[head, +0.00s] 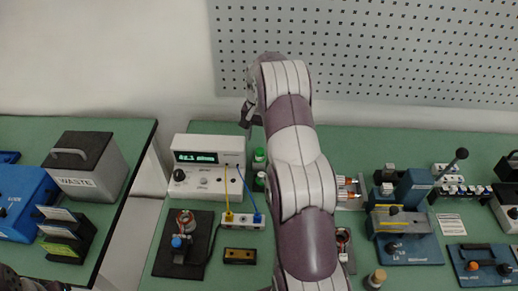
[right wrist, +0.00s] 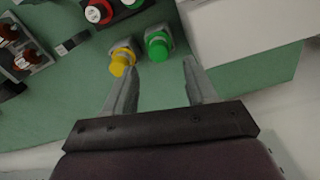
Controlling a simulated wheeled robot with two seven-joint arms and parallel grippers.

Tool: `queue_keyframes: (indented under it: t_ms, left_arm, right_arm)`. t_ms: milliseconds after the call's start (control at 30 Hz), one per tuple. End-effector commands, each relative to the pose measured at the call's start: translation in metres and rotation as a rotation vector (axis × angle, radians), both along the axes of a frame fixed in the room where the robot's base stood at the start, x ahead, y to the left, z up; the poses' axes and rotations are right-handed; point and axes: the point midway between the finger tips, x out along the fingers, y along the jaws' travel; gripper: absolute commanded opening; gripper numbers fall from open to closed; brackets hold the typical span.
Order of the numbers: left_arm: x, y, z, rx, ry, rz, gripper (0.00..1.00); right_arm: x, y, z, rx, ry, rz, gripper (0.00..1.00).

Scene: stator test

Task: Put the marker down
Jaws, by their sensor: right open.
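My right gripper (head: 248,114) is at the back of the bench, above and behind the white meter. In the right wrist view its two fingers (right wrist: 160,66) are apart, with nothing between them. Just beyond the fingertips are a yellow-capped marker (right wrist: 121,60) and a green-capped marker (right wrist: 158,46), each seated in a grey holder. My left gripper is not clearly in view.
The white meter (head: 205,150) stands left of the arm, with yellow and blue leads to a terminal block (head: 240,220). A dark fixture with a motor part (head: 183,242) is in front. A waste bin (head: 84,170) stands on the left table. Blue fixtures (head: 409,249) fill the right.

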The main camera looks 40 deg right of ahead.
Motion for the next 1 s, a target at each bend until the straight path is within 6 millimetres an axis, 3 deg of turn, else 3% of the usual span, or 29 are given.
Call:
queue_keyframes:
  t_ms: [33, 100, 267, 367, 467, 533, 633, 700, 800, 1000]
  left_arm:
    - [0.000, 0.000, 0.018, 0.000, 0.001, 0.000, 0.54]
    - [0.000, 0.000, 0.036, 0.000, -0.002, 0.000, 0.54]
    - [0.000, 0.000, 0.049, 0.000, -0.002, 0.000, 0.54]
    - [0.000, 0.000, 0.049, 0.000, -0.001, 0.000, 0.54]
    - [0.000, 0.000, 0.047, 0.000, -0.001, 0.000, 0.54]
    - [0.000, 0.000, 0.047, 0.000, -0.001, 0.000, 0.54]
    - [0.000, 0.000, 0.047, 0.000, -0.001, 0.000, 0.54]
    - [0.000, 0.000, 0.047, 0.000, -0.001, 0.000, 0.54]
    - [0.000, 0.000, 0.047, 0.000, -0.001, 0.000, 0.54]
    - [0.000, 0.000, 0.047, 0.000, -0.001, 0.000, 0.54]
  right_arm:
    - [0.000, 0.000, 0.024, -0.001, -0.002, 0.000, 0.56]
    - [0.000, 0.000, 0.040, 0.001, 0.001, 0.000, 0.56]
    - [0.000, 0.002, 0.054, 0.001, 0.001, 0.005, 0.56]
    - [-0.006, 0.033, 0.067, -0.005, -0.010, 0.091, 0.56]
    - [-0.034, 0.104, 0.087, -0.018, -0.037, 0.304, 0.56]
    - [-0.071, 0.154, 0.098, -0.027, -0.058, 0.477, 0.56]
    - [-0.132, 0.206, 0.103, -0.038, -0.085, 0.694, 0.56]
    - [-0.168, 0.227, 0.102, -0.045, -0.101, 0.805, 0.56]
    - [-0.200, 0.240, 0.099, -0.051, -0.113, 0.897, 0.56]
    - [-0.209, 0.242, 0.098, -0.051, -0.113, 0.921, 0.56]
